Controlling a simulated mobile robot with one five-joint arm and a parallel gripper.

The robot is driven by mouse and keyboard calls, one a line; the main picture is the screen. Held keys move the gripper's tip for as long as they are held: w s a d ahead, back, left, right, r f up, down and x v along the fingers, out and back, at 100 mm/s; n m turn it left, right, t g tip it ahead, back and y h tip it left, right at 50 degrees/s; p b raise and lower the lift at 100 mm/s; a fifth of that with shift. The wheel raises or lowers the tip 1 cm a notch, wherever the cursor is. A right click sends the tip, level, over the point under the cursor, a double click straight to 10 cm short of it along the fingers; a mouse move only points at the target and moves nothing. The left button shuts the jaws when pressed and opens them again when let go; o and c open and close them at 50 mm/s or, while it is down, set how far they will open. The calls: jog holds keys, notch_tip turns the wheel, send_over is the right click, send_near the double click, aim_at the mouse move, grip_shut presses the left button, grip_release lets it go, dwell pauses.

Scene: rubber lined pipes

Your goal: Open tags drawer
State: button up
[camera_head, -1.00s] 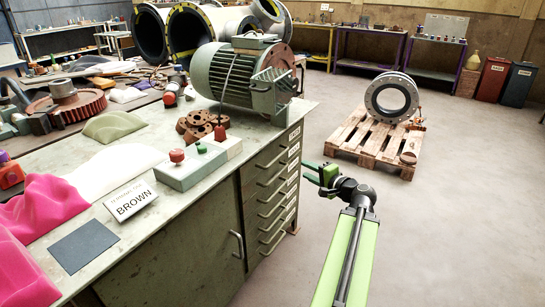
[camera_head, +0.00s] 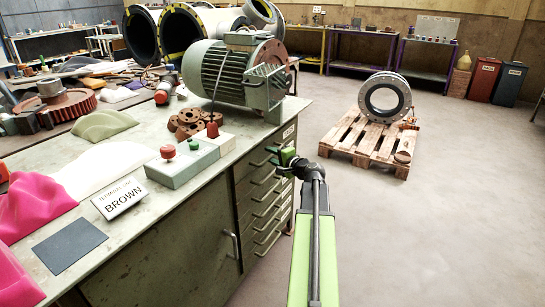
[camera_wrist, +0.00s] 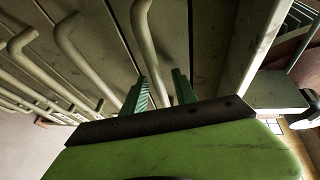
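A stack of grey-green drawers (camera_head: 262,200) with bar handles fills the right end of the workbench; all look shut. Small labels sit on the fronts, too small to read, so I cannot tell which is the tags drawer. My gripper (camera_head: 285,156) is beside the upper drawers and partly covers their fronts. In the wrist view, my gripper's green fingers (camera_wrist: 160,88) are apart, pointing at the drawer fronts. More handles (camera_wrist: 72,45) line up to the left.
A cupboard handle (camera_head: 233,246) is left of the drawers. A pallet (camera_head: 365,140) with a pipe ring stands right; the floor between is clear.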

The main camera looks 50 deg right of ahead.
jog(key=shift+c, duration=0.2)
grip_shut()
dwell(1.1)
